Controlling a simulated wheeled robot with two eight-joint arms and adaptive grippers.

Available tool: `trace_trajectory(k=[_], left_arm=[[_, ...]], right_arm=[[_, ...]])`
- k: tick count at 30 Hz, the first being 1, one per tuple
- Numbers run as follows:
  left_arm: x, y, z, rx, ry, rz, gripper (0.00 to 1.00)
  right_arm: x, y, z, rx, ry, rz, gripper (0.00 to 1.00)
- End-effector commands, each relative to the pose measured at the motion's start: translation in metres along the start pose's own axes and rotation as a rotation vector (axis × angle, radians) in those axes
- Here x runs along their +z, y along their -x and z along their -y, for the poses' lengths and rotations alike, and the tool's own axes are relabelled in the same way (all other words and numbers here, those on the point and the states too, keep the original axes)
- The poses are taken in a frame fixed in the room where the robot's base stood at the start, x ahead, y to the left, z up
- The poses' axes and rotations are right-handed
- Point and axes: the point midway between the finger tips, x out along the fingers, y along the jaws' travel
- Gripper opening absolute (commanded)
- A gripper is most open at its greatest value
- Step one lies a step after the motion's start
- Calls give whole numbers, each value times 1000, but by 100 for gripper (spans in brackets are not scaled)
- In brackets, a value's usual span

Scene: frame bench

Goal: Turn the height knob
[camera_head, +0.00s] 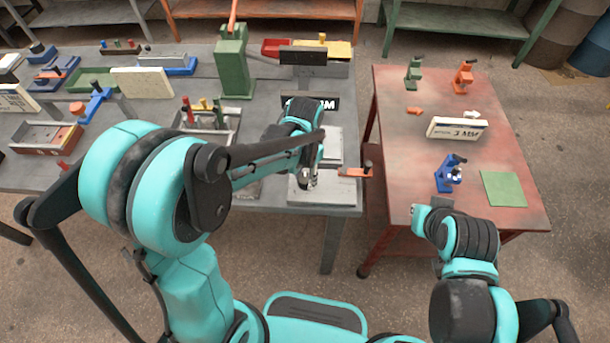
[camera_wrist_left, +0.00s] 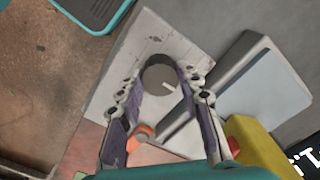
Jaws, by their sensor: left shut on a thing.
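The height knob (camera_wrist_left: 160,74) is a dark grey round knob with a small white mark, on a pale grey block (camera_wrist_left: 165,38) in the left wrist view. My left gripper (camera_wrist_left: 162,72) is shut on the knob, one finger on each side of it. In the head view my left gripper (camera_head: 308,180) points down at the pale block (camera_head: 330,196) near the front right corner of the grey bench. The knob is hidden there by the gripper. My right arm reaches the red table's front edge; its fingers do not show.
An orange clamp-like piece (camera_head: 354,172) sits at the bench edge beside the block. The red table (camera_head: 400,150) stands to the right, with a blue fixture (camera_head: 450,173), a green mat (camera_head: 503,188) and a white sign (camera_head: 457,129). Trays and tools crowd the bench's left.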

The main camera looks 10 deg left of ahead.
Motion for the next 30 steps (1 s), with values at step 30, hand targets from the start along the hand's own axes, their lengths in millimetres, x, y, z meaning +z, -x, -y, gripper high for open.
trace_trajectory(k=[30], left_arm=[[0,0,0,0,888,0,6]], right_arm=[[1,-1,0,0,0,0,0]])
